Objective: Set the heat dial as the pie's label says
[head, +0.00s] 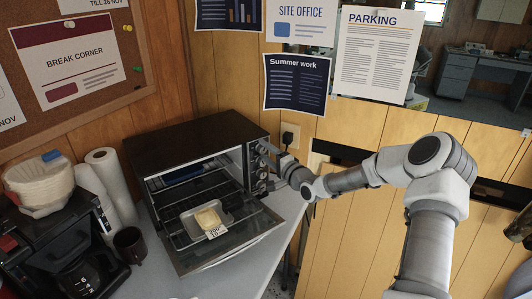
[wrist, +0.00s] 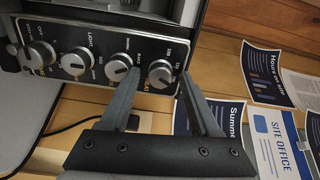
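The pie (head: 208,218) lies on a tray inside the toaster oven (head: 195,140), whose door is open. Its label (head: 217,231) lies at its front edge, with print too small to read surely. A column of dials runs down the oven's right front. In the wrist view the end dial (wrist: 160,74), with small numbers around it, appears to be the heat dial; its exact setting cannot be read. My gripper (wrist: 161,75) is open, with one finger on each side of this dial and gaps showing. In the head view my gripper (head: 272,160) is at the upper dials.
Other dials (wrist: 122,68) sit close beside my finger. The lowered oven door (head: 230,245) juts out over the counter. A coffee maker (head: 70,250), a mug (head: 130,244) and paper rolls (head: 108,180) stand left. The wall with an outlet (head: 289,137) is close behind.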

